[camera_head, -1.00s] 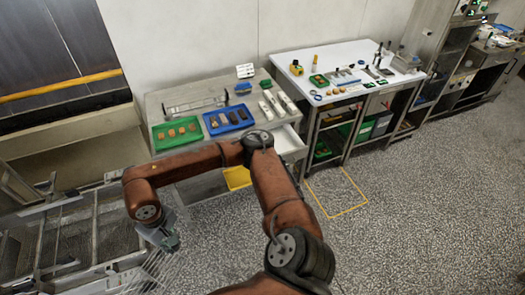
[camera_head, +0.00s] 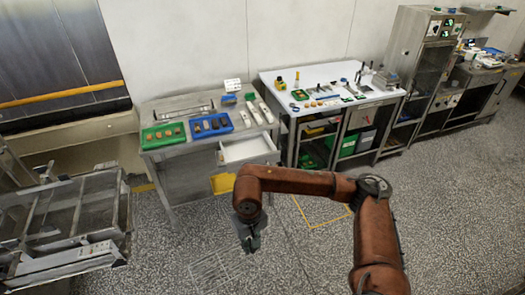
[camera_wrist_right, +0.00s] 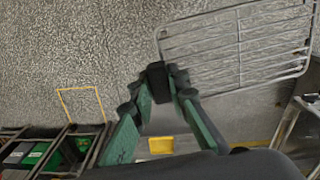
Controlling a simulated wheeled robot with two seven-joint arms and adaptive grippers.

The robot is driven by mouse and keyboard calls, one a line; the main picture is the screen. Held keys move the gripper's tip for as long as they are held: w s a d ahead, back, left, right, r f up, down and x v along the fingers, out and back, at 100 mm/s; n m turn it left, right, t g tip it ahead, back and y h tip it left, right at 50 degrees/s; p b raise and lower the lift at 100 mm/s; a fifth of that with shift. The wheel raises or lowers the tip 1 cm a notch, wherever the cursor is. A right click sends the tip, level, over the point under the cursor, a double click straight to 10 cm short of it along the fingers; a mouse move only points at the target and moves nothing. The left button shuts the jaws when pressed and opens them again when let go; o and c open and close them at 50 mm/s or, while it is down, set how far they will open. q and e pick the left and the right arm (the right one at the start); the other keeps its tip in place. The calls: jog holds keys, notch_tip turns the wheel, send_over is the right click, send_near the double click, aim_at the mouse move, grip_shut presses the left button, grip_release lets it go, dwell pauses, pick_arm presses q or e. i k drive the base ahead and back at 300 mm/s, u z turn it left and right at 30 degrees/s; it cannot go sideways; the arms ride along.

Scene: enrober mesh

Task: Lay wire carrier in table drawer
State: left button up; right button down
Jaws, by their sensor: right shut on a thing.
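The wire carrier (camera_head: 212,268) is a thin, pale wire grid, hard to make out against the speckled floor in the head view. In the right wrist view the carrier (camera_wrist_right: 240,48) is a grey wire rack reaching up and right from the fingertips. My right gripper (camera_head: 247,244) is shut on its edge and holds it in front of the drawer table; its fingers also show in the right wrist view (camera_wrist_right: 166,80). The table drawer (camera_head: 247,151) is pulled out, white inside, and looks empty. It is behind and above the gripper in the head view. My left gripper is out of view.
The drawer table (camera_head: 155,97) bears a green tray (camera_head: 163,144), a blue tray (camera_head: 231,127) and white parts. A yellow bin (camera_head: 222,184) is below the drawer. A white-topped bench (camera_head: 320,78) stands to the right. Metal mesh framework (camera_head: 70,222) stands at left. Floor between is clear.

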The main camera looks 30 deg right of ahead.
aim_at(249, 156)
jog(key=z, duration=0.6)
jog(key=i, duration=2.2)
jog(key=u, duration=0.7)
